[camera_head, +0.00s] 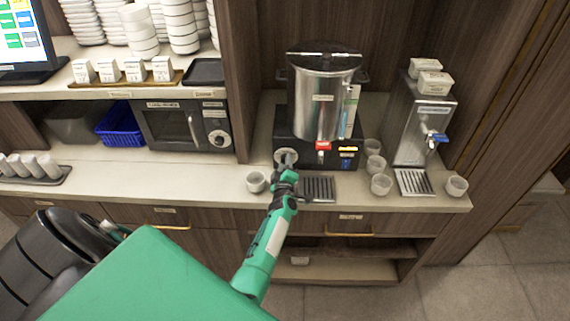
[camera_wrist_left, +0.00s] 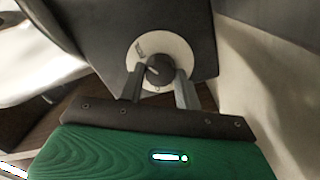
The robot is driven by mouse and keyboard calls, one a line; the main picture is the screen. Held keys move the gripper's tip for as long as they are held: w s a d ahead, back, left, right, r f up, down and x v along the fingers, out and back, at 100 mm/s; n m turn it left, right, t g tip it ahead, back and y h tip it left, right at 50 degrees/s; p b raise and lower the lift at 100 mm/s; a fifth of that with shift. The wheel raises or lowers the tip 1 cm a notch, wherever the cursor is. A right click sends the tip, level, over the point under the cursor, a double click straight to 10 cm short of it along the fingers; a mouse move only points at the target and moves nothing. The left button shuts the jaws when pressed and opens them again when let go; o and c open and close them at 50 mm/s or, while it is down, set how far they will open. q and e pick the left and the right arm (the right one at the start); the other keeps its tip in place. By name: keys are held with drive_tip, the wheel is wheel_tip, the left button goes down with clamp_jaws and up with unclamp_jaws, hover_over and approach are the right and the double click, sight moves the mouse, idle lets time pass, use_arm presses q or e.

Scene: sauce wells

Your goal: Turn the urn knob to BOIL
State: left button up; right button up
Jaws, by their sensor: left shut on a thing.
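The steel urn (camera_head: 318,105) stands on a black base (camera_head: 345,150) on the counter. Its round pale dial (camera_head: 279,155) is on the front left of the base, partly hidden by my left gripper (camera_head: 286,168). In the left wrist view, the dark knob (camera_wrist_left: 159,69) sits in the middle of the white dial (camera_wrist_left: 176,48). A light pointer mark on the knob points to the upper left. The dial's lettering is too small to read. My left gripper (camera_wrist_left: 160,86) is shut on the knob, one finger on each side. My right gripper is not in view.
A red tap (camera_head: 323,146) and drip tray (camera_head: 318,188) are right of the dial. White cups (camera_head: 381,184) stand nearby, one (camera_head: 256,181) just left of my gripper. A steel dispenser (camera_head: 425,120) stands at right, a microwave (camera_head: 180,125) at left.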

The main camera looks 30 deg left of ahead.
use_arm(q)
drive_tip(key=shift+f, duration=0.1)
idle(0.3)
drive_tip(key=o, duration=1)
drive_tip(key=shift+c, duration=0.2)
drive_tip(key=p+v, duration=0.5)
drive_tip(key=v, duration=0.9)
drive_tip(key=shift+w, duration=0.1)
